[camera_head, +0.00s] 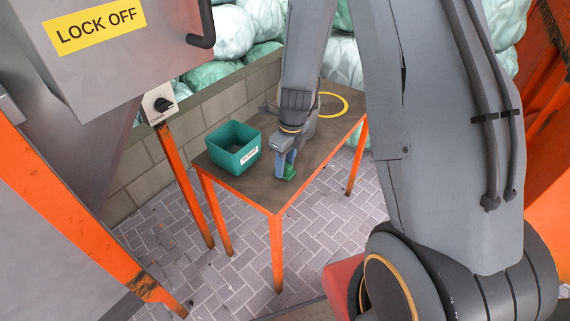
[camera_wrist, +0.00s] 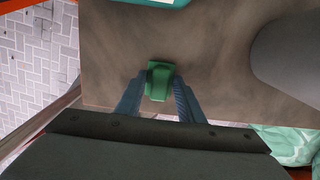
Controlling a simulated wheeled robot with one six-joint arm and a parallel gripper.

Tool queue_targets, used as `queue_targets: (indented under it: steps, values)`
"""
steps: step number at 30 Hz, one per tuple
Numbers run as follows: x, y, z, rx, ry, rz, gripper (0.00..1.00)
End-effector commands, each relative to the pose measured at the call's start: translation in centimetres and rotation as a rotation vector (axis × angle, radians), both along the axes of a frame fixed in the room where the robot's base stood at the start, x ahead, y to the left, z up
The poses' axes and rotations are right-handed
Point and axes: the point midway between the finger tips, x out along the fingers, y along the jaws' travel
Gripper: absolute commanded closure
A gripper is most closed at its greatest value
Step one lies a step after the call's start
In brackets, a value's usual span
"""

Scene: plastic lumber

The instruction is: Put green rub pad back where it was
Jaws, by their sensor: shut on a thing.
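The green rub pad (camera_wrist: 160,82) is a small green block between my fingertips. My gripper (camera_wrist: 158,92) is shut on it in the wrist view. In the head view the green rub pad (camera_head: 289,171) shows at the tip of my gripper (camera_head: 287,166), low over the brown table top (camera_head: 255,190) near its front edge. I cannot tell whether the pad touches the table. My fingers hide part of the pad.
A teal open bin (camera_head: 234,148) with a white label stands on the table left of my gripper. A yellow ring (camera_head: 346,104) marks the table's far right part.

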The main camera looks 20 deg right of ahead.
Motion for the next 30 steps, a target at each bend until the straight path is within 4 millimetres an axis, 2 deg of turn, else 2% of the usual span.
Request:
queue_targets:
  steps: [3, 4, 7, 16, 20, 23, 30]
  values:
    - [0.0, 0.0, -0.1, -0.001, 0.001, 0.000, 0.83]
    - [0.0, 0.0, -0.1, 0.001, 0.001, 0.000, 0.64]
    - [0.0, 0.0, -0.1, 0.000, 0.000, 0.000, 0.47]
    - [0.0, 0.0, 0.0, 0.000, 0.000, 0.000, 0.47]
    - [0.0, -0.1, 0.8, 0.000, -0.001, 0.000, 0.47]
    - [-0.1, -0.1, 2.2, 0.000, -0.002, 0.001, 0.47]
    - [-0.6, -0.5, 6.9, -0.001, -0.004, 0.001, 0.47]
